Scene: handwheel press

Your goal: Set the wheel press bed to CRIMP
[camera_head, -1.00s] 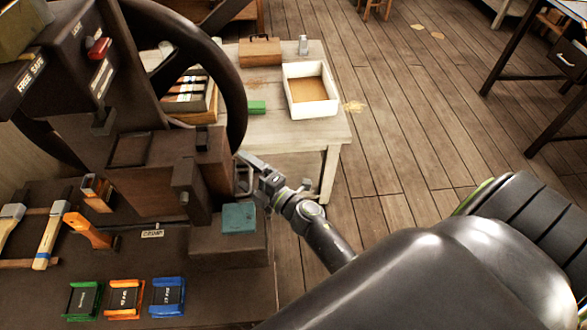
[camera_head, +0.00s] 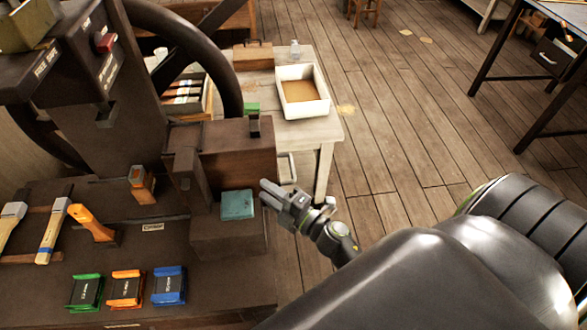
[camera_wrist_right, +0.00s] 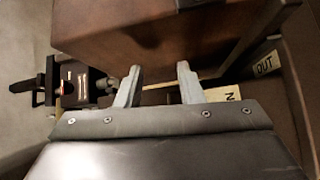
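The press stands at the left of the head view, with its dark handwheel (camera_head: 226,75) partly cut off by the top edge. Its bed, a brown block (camera_head: 240,165), sits low beside the press column. A small label (camera_head: 152,226), seemingly CRIMP, is on the base in front of it. My right gripper (camera_head: 268,195) is at the block's right end, beside the teal pad (camera_head: 237,205). In the right wrist view its two fingers (camera_wrist_right: 158,85) are apart with nothing between them, just below the block (camera_wrist_right: 150,35); contact is unclear. My left gripper is not in view.
Green (camera_head: 86,292), orange (camera_head: 126,288) and blue (camera_head: 169,285) holders lie at the base's front. Brushes (camera_head: 52,230) lie left. A table with a white tray (camera_head: 302,92) stands behind. An OUT label (camera_wrist_right: 265,65) shows in the wrist view.

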